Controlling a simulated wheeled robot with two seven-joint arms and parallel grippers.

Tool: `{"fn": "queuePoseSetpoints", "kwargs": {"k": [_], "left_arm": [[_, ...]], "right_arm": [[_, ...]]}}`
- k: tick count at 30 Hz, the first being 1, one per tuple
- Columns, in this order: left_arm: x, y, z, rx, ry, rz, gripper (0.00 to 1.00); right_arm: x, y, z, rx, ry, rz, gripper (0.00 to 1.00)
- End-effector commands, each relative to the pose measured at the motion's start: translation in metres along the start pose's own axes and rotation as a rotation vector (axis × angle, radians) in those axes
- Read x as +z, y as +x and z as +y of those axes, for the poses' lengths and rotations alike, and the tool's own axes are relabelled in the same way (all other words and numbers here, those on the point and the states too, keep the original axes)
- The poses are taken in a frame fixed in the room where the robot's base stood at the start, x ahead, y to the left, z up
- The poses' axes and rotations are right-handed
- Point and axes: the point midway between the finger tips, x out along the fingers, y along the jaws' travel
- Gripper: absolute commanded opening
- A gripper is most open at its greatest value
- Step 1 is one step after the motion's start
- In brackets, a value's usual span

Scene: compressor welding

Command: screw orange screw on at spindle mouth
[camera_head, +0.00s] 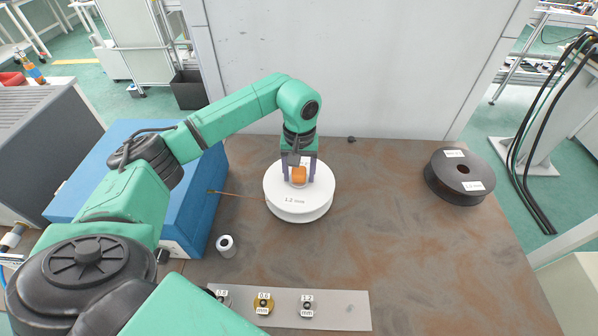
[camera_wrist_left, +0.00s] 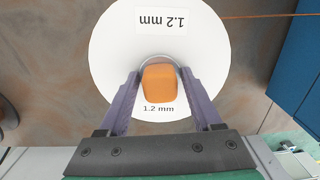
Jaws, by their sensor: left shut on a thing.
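The orange screw (camera_head: 299,175) sits at the centre of the white spool (camera_head: 285,208), which is labelled 1.2 mm and lies flat on the table. My left gripper (camera_head: 299,178) reaches down over the spool with its fingers on either side of the orange screw. In the left wrist view the orange screw (camera_wrist_left: 159,83) shows between the two purple fingertips, over the middle of the white spool (camera_wrist_left: 112,60). The spindle mouth is hidden under the screw. My right gripper is not in view.
A black spool (camera_head: 448,182) lies at the right of the brown table. A blue box (camera_head: 95,165) stands at the left, with a thin copper wire (camera_head: 235,194) running to the white spool. A grey plate (camera_head: 340,318) with labelled small parts lies in front. The table's right front is clear.

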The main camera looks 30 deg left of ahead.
Motion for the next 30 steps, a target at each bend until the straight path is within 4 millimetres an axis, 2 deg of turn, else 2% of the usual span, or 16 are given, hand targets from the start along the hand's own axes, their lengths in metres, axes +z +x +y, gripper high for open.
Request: {"fn": "queuePoseSetpoints", "kwargs": {"k": [26, 27, 29, 30], "left_arm": [[0.0001, 0.005, -0.0002, -0.001, 0.0, -0.001, 0.0], [0.0002, 0.005, -0.0002, -0.001, 0.0, -0.001, 0.7], [0.0003, 0.0051, -0.0002, -0.001, 0.0, -0.001, 0.93], [0.0003, 0.0052, -0.0001, -0.001, 0.0, -0.001, 1.0]], "right_arm": [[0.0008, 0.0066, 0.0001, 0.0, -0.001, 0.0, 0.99], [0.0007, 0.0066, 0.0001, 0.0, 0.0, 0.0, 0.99], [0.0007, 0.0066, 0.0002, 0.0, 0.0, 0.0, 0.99], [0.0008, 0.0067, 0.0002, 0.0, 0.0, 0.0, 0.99]]}}
